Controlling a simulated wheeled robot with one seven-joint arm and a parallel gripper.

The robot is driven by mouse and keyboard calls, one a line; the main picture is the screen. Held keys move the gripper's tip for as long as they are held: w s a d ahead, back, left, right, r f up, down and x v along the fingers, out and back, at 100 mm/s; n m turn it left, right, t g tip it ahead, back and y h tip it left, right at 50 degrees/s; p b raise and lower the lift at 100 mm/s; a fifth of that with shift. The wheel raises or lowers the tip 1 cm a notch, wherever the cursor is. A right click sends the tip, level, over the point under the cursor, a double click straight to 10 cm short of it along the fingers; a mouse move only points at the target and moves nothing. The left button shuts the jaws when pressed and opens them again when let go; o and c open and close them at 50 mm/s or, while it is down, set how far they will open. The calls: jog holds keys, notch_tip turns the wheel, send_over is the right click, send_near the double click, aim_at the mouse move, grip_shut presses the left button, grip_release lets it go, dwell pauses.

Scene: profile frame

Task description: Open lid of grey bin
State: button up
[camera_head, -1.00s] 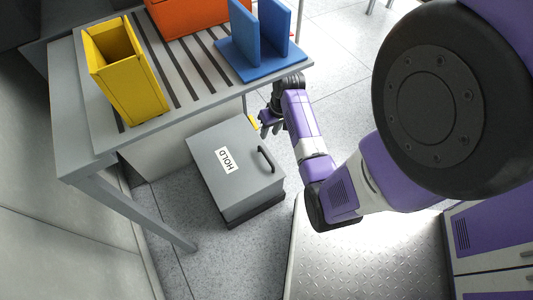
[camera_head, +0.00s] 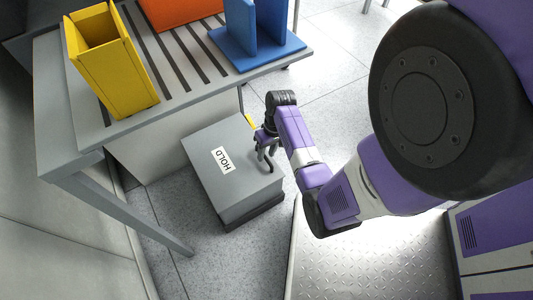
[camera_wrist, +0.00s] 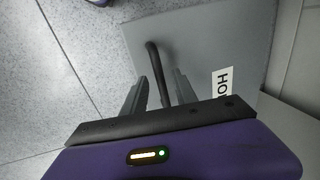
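The grey bin (camera_head: 213,192) stands on the floor beside the table, its lid (camera_head: 205,155) closed and marked with a white HOLD label (camera_head: 221,159). A dark curved handle (camera_head: 267,164) sits on the lid near its right edge. My gripper (camera_head: 262,142) is over that edge, at the handle. In the wrist view, the two fingers of my gripper (camera_wrist: 157,88) are apart, with the handle (camera_wrist: 156,66) running between them. A gap shows between handle and fingers. The label also shows at the right in the wrist view (camera_wrist: 222,82).
A grey slatted table (camera_head: 85,125) stands left of and behind the bin, carrying a yellow bin (camera_head: 120,70), a blue holder (camera_head: 255,40) and an orange bin (camera_head: 180,10). A small yellow thing (camera_head: 249,121) shows behind the grey bin. Speckled floor (camera_head: 325,85) is clear behind my arm.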

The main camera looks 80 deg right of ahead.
grip_shut()
dwell(1.4)
